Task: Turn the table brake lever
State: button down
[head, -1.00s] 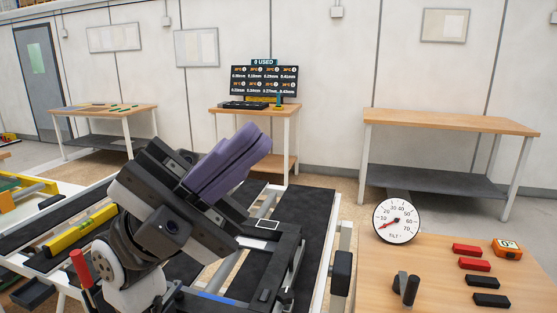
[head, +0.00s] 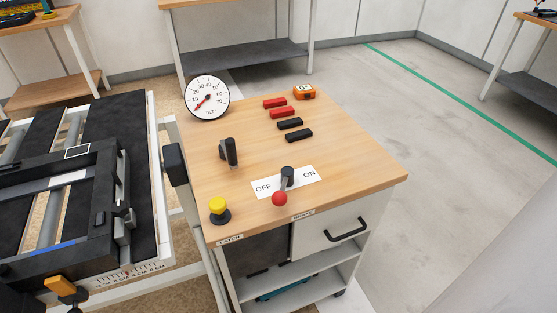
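The brake lever is a grey rod with a red ball knob (head: 280,199), running from a dark round pivot (head: 287,174) on the wooden worktop. It lies over a white plate (head: 260,189) with OFF printed at its left and ON at its right. The rod passes between the two words, and the knob points toward the worktop's front edge, above a small BRAKE label (head: 303,215). Nothing touches the lever. My gripper is outside the head view.
A yellow-capped button (head: 218,207) and a black upright handle (head: 230,153) stand left of the lever. A tilt dial (head: 207,97), red and black blocks (head: 290,123) and an orange device (head: 304,92) sit farther back. A dark frame table (head: 70,195) stands left. The floor at right is clear.

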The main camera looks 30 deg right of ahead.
aim_at(280, 198)
jog(key=z, duration=0.75)
